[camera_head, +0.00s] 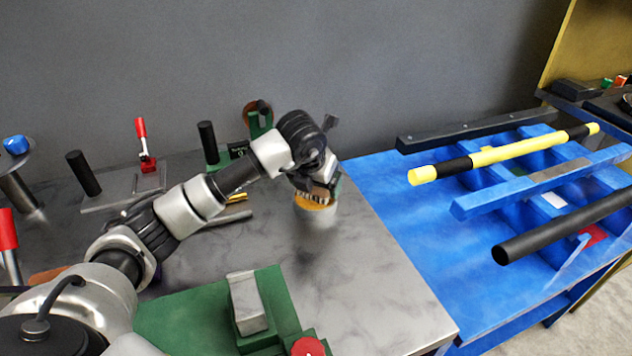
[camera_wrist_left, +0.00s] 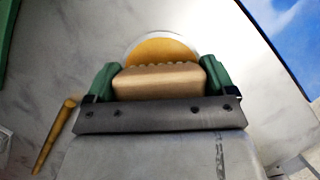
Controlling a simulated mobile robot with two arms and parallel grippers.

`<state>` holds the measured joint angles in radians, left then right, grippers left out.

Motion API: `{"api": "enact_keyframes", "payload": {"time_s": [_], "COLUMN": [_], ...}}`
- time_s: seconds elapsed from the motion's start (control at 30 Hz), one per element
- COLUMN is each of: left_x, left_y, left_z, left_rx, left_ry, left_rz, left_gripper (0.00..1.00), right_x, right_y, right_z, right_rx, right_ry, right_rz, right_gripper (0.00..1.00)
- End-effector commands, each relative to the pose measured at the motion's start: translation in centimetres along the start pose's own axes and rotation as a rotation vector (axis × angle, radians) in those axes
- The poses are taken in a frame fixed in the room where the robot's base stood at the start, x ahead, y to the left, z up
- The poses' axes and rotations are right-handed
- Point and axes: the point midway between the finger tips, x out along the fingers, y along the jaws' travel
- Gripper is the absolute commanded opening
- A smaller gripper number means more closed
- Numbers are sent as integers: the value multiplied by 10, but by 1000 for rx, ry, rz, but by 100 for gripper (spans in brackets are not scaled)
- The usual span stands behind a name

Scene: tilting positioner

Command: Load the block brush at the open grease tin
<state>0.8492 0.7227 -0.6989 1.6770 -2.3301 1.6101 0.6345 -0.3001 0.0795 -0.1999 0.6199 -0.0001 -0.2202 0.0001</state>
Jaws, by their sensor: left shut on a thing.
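The open grease tin (camera_head: 317,217) stands on the grey metal bench near its right side, full of orange-yellow grease. The grease (camera_wrist_left: 160,47) also shows in the left wrist view, just beyond the brush. My left gripper (camera_head: 322,183) is above the tin, its green fingers shut on the block brush. The block brush (camera_wrist_left: 158,84) has a tan wooden block with a scalloped edge towards the grease. In the head view its bristles (camera_head: 313,197) are at or just over the grease; I cannot tell whether they touch. My right gripper is not in view.
A green fixture (camera_head: 248,303) with a metal block sits at the bench front. A red-handled clamp (camera_head: 147,150) and black posts stand at the back left. A thin wooden-looking rod (camera_wrist_left: 54,136) lies left of the tin. A blue rack (camera_head: 400,225) with pipes is at right.

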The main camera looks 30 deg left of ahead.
Motion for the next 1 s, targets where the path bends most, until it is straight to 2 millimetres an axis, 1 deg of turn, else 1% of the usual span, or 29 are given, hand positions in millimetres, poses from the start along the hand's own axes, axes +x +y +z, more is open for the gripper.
{"api": "enact_keyframes", "payload": {"time_s": [0.13, 0.83, 1.0], "left_x": [-7, -60, -65], "left_y": [0, 0, 0], "left_z": [2, 25, 27], "left_rx": [1, 1, 1], "left_ry": [3, 1, 1], "left_rz": [1, 1, 0], "left_gripper": [66, 66, 66], "right_x": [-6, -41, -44], "right_y": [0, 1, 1], "right_z": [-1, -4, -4], "right_rx": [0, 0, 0], "right_ry": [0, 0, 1], "right_rz": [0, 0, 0], "right_gripper": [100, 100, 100]}}
